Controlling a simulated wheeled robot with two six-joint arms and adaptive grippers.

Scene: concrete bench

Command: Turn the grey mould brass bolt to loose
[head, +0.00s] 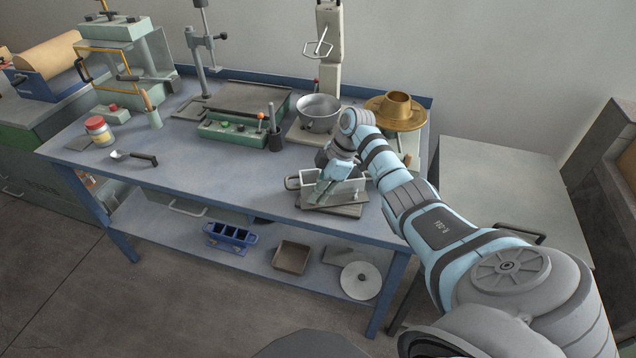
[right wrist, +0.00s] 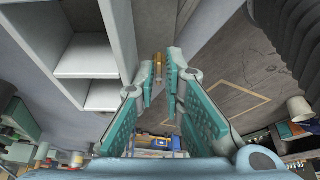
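The grey mould (head: 348,187) stands on a dark plate near the bench's front edge, partly hidden by my right gripper (head: 322,190). In the right wrist view, its pale open compartments (right wrist: 92,62) fill the upper left. The brass bolt (right wrist: 158,63) shows as a small upright piece at the mould's side, between or just beyond the tips of my right gripper (right wrist: 160,75). The two teal-padded fingers are apart, with a narrow gap around the bolt; I cannot tell whether either touches it. In the head view the bolt cannot be made out. My left gripper is not in view.
A steel pot (head: 318,112) and a brass-coloured piece (head: 397,106) stand behind my right arm. The front-left bench top (head: 215,170) is clear. A blue mould (head: 230,238) sits on the lower shelf.

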